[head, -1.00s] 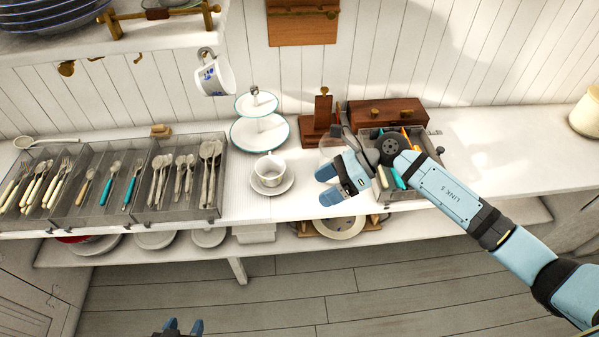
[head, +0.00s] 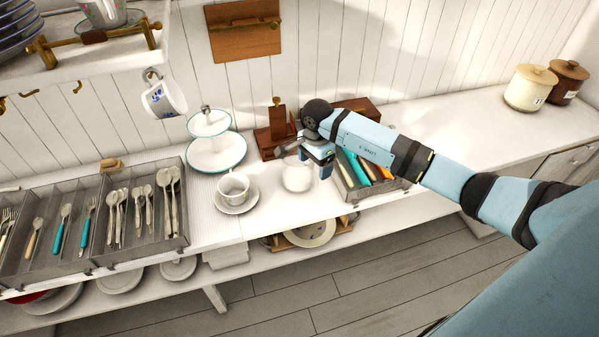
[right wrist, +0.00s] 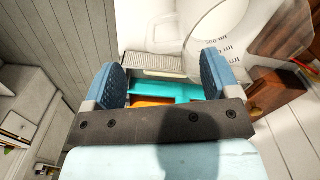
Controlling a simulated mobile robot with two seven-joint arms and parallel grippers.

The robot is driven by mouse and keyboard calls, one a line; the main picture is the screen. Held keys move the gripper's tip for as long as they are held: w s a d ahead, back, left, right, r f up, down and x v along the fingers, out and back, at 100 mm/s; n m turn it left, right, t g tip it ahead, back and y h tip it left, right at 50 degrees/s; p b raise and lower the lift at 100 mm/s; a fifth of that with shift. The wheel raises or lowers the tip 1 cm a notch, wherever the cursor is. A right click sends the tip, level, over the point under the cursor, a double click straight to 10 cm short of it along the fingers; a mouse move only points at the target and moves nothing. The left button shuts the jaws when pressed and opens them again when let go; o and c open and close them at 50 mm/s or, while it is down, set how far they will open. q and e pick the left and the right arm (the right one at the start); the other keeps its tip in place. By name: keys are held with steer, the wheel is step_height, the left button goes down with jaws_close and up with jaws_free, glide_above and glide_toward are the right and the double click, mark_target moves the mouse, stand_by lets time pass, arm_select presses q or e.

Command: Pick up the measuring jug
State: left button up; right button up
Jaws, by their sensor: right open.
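The measuring jug (head: 297,177) is a clear, see-through vessel on the white counter, between the cup on its saucer and the grey cutlery box. It also shows in the right wrist view (right wrist: 228,45), with printed marks on its wall, beyond the fingertips and toward the right. My right gripper (head: 315,161) is open, just above and behind the jug, and partly covers it in the head view. In the right wrist view both blue fingers (right wrist: 161,80) are spread, with nothing clearly held between them. My left gripper is out of view.
A white cup (head: 233,186) on a saucer and a two-tier stand (head: 217,153) are left of the jug. The box of coloured-handled cutlery (head: 362,187) is close on the right, under my arm. A wooden holder (head: 272,141) stands behind.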

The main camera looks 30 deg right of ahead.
mark_target(313, 171)
steer(key=shift+w+a+f+p, duration=0.15)
steer(key=shift+f+p, duration=0.2)
steer(key=shift+f, duration=1)
steer(key=shift+w+d+f+p, duration=0.1)
steer(key=shift+f+p, duration=0.2)
steer(key=shift+f, duration=1.05)
steer(key=c, duration=1.3)
steer(key=shift+c, duration=0.5)
steer(key=shift+r, duration=0.1)
